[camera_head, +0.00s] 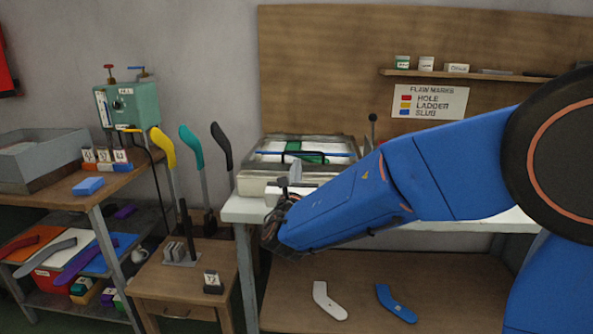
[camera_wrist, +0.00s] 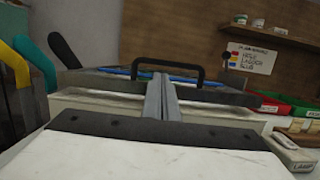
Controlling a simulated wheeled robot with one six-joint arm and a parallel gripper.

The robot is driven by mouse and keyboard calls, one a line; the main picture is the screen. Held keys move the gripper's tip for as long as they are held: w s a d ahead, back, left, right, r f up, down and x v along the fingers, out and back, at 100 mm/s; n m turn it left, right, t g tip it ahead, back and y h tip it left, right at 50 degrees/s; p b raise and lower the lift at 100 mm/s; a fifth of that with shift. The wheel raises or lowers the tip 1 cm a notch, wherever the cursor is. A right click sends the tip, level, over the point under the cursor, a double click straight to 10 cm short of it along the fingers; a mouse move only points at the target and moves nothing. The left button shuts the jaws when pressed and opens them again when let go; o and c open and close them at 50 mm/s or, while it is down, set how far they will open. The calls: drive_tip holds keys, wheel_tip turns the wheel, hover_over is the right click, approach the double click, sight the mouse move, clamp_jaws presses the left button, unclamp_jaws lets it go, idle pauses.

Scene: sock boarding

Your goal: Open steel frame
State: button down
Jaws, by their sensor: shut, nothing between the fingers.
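The grey steel frame (camera_head: 262,143) lies flat on a pale box-like base (camera_head: 252,180) on the workbench, at the middle of the head view. Green and blue things show inside it. In the wrist view, its front bar (camera_wrist: 230,98) runs across the picture and a black arched handle (camera_wrist: 168,62) stands up behind the bar. My gripper (camera_head: 295,172) is in front of the frame in the head view. In the wrist view, my gripper's fingers (camera_wrist: 158,90) are shut together and empty, pointing at the handle. I cannot tell whether they touch it. My arm hides the frame's right front.
Yellow, teal and black sock boards (camera_head: 191,148) stand upright left of the bench. A small wooden table (camera_head: 170,280) is below them. A shelf rack (camera_head: 125,178) with a green box stands further left. In the wrist view, red and green trays (camera_wrist: 303,125) are at right.

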drive_tip(key=shift+w, duration=0.25)
